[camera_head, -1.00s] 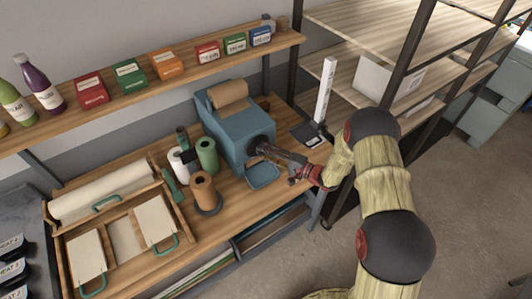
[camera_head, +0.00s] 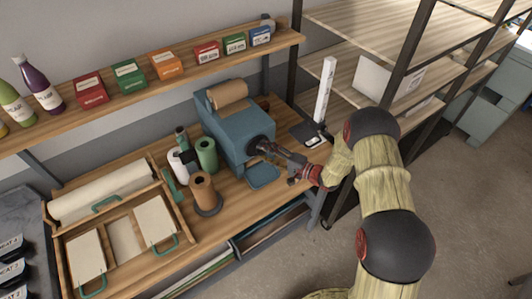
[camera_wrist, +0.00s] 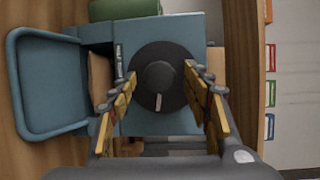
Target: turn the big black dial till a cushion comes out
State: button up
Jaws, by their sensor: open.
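The big black dial (camera_wrist: 160,75) is round, with a raised knob and a pale mark pointing toward the bottom of the wrist view. It sits on the side of a blue machine (camera_head: 224,130) with a brown paper roll (camera_head: 229,94) on top. My gripper (camera_wrist: 159,88) is open, its yellow-padded fingers on either side of the dial's knob in the wrist view. Contact cannot be told. In the head view the gripper (camera_head: 262,148) is at the dial and hides part of it. The blue tray (camera_wrist: 52,84) below the machine's opening looks empty; brown paper (camera_wrist: 98,78) shows inside the opening.
Green (camera_head: 206,155) and brown (camera_head: 203,193) rolls stand left of the machine. A wooden tray (camera_head: 185,228) with paper sheets lies further left. A shelf with small boxes (camera_head: 166,66) runs above. A metal rack (camera_head: 420,40) stands at the right.

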jog(key=v, duration=1.2)
jog(key=shift+f, duration=0.1)
jog(key=shift+c, duration=0.2)
jog(key=a+r+n+t+b, duration=0.1)
jog(key=a+n+t+b, duration=0.35)
jog(key=a+b, duration=1.25)
jog(key=d+f+n+t+h+b, duration=0.1)
jog(key=d+n+t+h+b, duration=0.1)
jog(key=d+n+h+b, duration=0.4)
jog(key=shift+w+a+f+n+p, duration=0.2)
jog(key=shift+w+n, duration=0.35)
jog(key=shift+w, duration=1.15)
jog(key=shift+w+a+f+n+p, duration=0.15)
jog(key=shift+w+n, duration=0.35)
jog(key=shift+w, duration=1.2)
jog(key=shift+d+r, duration=0.1)
jog(key=c, duration=0.3)
